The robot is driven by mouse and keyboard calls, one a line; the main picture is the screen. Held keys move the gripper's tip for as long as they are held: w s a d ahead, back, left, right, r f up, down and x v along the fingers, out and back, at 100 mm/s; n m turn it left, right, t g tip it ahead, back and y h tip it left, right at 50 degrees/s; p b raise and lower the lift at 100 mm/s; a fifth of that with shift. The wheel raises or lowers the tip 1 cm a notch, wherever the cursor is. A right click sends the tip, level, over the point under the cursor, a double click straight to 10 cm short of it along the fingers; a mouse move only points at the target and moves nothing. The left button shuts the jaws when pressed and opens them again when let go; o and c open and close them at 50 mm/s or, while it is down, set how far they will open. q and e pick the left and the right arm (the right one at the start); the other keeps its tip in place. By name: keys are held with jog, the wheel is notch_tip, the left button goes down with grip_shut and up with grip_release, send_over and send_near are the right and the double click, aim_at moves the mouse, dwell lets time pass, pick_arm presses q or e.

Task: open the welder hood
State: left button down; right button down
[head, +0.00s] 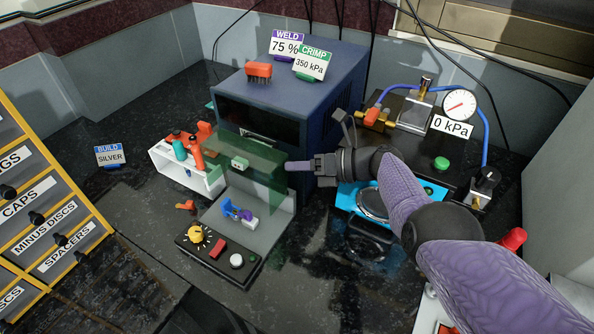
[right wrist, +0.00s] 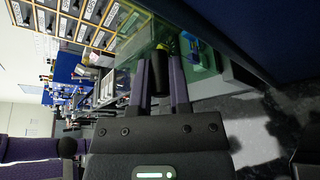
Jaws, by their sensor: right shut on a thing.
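The welder hood (head: 262,172) is a see-through green cover over the upper part of the small grey welder (head: 270,224), below the blue cabinet. Its lower front edge stands clear above the welder's front controls. Its green wall also shows in the right wrist view (right wrist: 130,40). My right gripper (head: 291,166) reaches in from the right to the hood's right side. In the right wrist view its two purple fingers are shut on a short black handle (right wrist: 160,78), which the fingers partly hide. My left gripper is not in view.
A blue cabinet (head: 335,75) stands close behind the gripper. A white tool holder (head: 165,160) is left of the hood. The crimper (head: 372,205) with its gauge (head: 460,104) stands to the right, beneath my forearm. A yellow drawer rack (head: 45,180) is far left.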

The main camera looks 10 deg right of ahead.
jog(key=shift+f, duration=0.15)
jog(key=c, duration=0.6)
grip_release()
jog(key=shift+w+d, duration=0.1)
notch_tip(320, 180, up, 10)
jog(key=p, duration=0.8)
jog(key=shift+r+p, duration=0.2)
jog(key=shift+p, duration=0.15)
jog(key=shift+f, duration=0.2)
